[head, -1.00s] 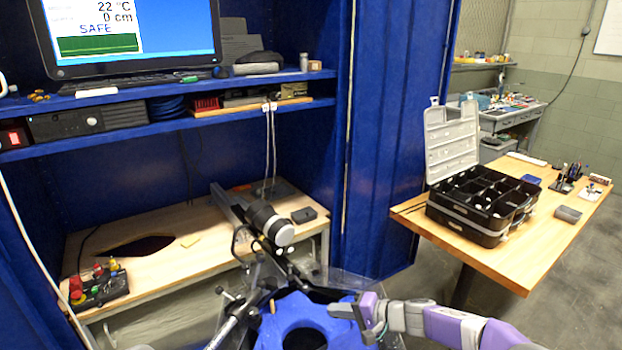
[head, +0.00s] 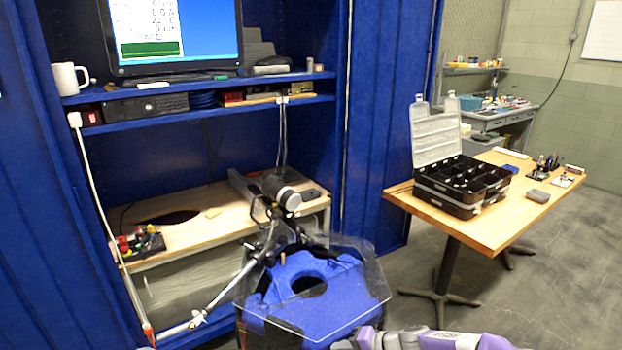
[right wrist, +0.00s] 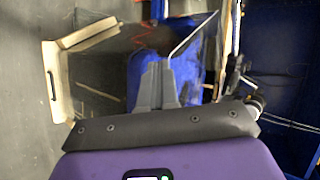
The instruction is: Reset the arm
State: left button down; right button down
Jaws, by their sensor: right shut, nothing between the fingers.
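My right arm (head: 440,340) reaches in low at the bottom right of the head view, in purple and grey. The right gripper is mostly cut off by the bottom edge there. In the right wrist view my right gripper (right wrist: 157,66) has its grey fingers together, with nothing held between them. Behind them lies a blurred blue shape. My left arm and gripper do not show.
A clear-walled tank (head: 372,290) with a blue block (head: 325,310) stands just ahead. Behind it are a wooden bench (head: 235,225) and blue shelves (head: 210,112). A wooden table (head: 480,232) with an open black parts case (head: 465,185) is right. Grey floor is free at right.

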jog(key=s+d+f+g+h+p, duration=0.1)
jog(key=s+f+g+h+p, duration=0.2)
jog(key=s+f, duration=0.9)
jog(key=s+f+n+g+h+p, duration=0.1)
jog(key=s+f, duration=0.4)
jog(key=s, duration=1.2)
jog(key=shift+d+f+n+h+p, duration=0.15)
jog(key=shift+d+n+h+p, duration=0.25)
jog(key=shift+n+h, duration=0.7)
